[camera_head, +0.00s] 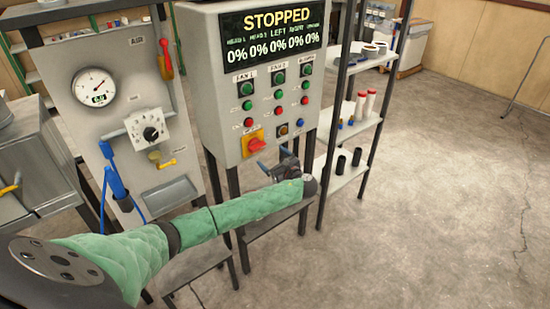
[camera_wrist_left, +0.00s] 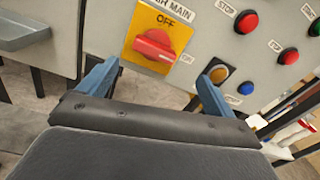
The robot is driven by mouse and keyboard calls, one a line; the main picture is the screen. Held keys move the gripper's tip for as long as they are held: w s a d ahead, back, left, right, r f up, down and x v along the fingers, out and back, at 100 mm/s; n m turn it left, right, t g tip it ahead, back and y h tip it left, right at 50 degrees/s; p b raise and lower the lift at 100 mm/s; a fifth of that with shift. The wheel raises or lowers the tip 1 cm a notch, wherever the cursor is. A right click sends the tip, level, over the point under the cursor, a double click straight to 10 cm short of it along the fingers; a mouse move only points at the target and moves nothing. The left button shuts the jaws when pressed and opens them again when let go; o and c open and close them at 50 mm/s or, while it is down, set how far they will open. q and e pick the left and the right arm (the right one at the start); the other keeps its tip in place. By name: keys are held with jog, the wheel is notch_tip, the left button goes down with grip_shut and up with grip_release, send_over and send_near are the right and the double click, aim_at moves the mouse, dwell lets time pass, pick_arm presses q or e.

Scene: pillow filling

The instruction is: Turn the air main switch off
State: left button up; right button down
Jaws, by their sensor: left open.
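The air main switch is a red rotary knob on a yellow plate (camera_head: 257,144), low on the front of the grey control panel. In the left wrist view the red knob (camera_wrist_left: 153,45) lies roughly sideways, below the word OFF and a partly cut-off "AIR MAIN" label. My left gripper (camera_head: 277,164) is just in front of the panel, below and right of the knob. In the left wrist view its blue fingers (camera_wrist_left: 163,66) are spread wide and empty, with the knob between and beyond them. It appears apart from the knob. My right gripper is not in view.
The panel display (camera_head: 270,33) reads STOPPED with 0% values. Green and red buttons sit above the switch; an amber button (camera_wrist_left: 222,72) and a blue button (camera_wrist_left: 246,88) are close to its right. A gauge panel (camera_head: 100,88) stands left, a shelf rack (camera_head: 345,175) right.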

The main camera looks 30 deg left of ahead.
aim_at(259, 149)
pick_arm(q)
jog(key=a+p, duration=0.1)
jog(key=a, duration=0.1)
jog(key=w+a+m+p, duration=0.1)
jog(key=a, duration=0.1)
jog(key=w+a+m+p, duration=0.1)
jog(key=a+p, duration=0.1)
jog(key=a, duration=0.1)
jog(key=shift+w+a+g, duration=0.1)
jog(key=shift+w+g, duration=0.1)
jog(key=shift+g, duration=0.1)
jog(key=shift+w+a+f, duration=0.15)
jog(key=shift+a, duration=0.15)
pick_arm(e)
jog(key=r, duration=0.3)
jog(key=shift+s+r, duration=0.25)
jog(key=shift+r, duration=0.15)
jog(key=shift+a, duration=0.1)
pick_arm(q)
jog(key=c, duration=1)
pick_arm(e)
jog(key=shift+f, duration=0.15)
